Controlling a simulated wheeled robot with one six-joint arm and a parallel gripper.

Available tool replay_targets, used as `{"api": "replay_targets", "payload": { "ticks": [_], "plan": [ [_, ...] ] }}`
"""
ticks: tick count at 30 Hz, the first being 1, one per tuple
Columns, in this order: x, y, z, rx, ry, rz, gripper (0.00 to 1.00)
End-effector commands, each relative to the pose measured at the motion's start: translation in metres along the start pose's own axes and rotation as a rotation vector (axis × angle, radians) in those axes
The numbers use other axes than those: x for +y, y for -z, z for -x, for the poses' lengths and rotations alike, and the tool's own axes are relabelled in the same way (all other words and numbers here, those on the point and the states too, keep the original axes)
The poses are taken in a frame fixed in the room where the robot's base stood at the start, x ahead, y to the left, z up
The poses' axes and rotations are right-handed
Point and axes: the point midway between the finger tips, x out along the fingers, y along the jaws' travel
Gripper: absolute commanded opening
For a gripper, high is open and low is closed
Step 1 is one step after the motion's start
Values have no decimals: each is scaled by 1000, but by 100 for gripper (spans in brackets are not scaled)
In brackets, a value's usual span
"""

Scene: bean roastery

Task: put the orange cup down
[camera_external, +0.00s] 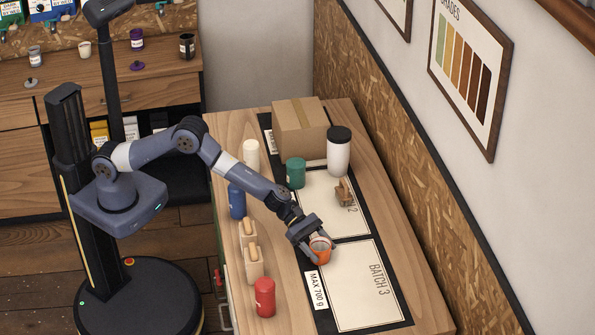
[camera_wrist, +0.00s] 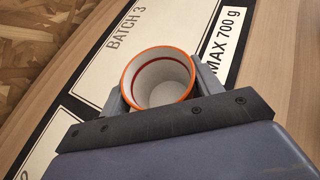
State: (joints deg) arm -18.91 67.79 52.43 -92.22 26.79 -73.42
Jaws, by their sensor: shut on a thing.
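The orange cup (camera_external: 321,250) has a white inside and an orange rim. My gripper (camera_external: 314,242) is shut on it, with a finger on each side. In the wrist view the cup (camera_wrist: 158,78) is seen from above, mouth toward the camera and empty, between the fingers of my gripper (camera_wrist: 160,95).
A red canister (camera_external: 265,297) and two wooden blocks with handles (camera_external: 253,264) stand left of the mat. A blue canister (camera_external: 237,201), green canister (camera_external: 296,173), wooden scoop-like piece (camera_external: 344,193), white jar with black lid (camera_external: 339,151) and cardboard box (camera_external: 300,130) stand farther back. BATCH 3 looks clear.

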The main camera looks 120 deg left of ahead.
Motion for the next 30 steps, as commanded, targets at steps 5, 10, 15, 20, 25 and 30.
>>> {"api": "replay_targets", "payload": {
  "ticks": [5, 10, 15, 20, 25, 30],
  "plan": [
    [0, 3, -2, 0, 0, 0, 32],
    [0, 2, -1, 0, 0, 0, 72],
    [0, 2, -1, 0, 0, 1, 83],
    [0, 2, -1, 0, 0, 1, 83],
    [0, -2, 2, 0, 0, 1, 83],
    [0, 1, 20, 0, 0, 2, 83]
  ]
}}
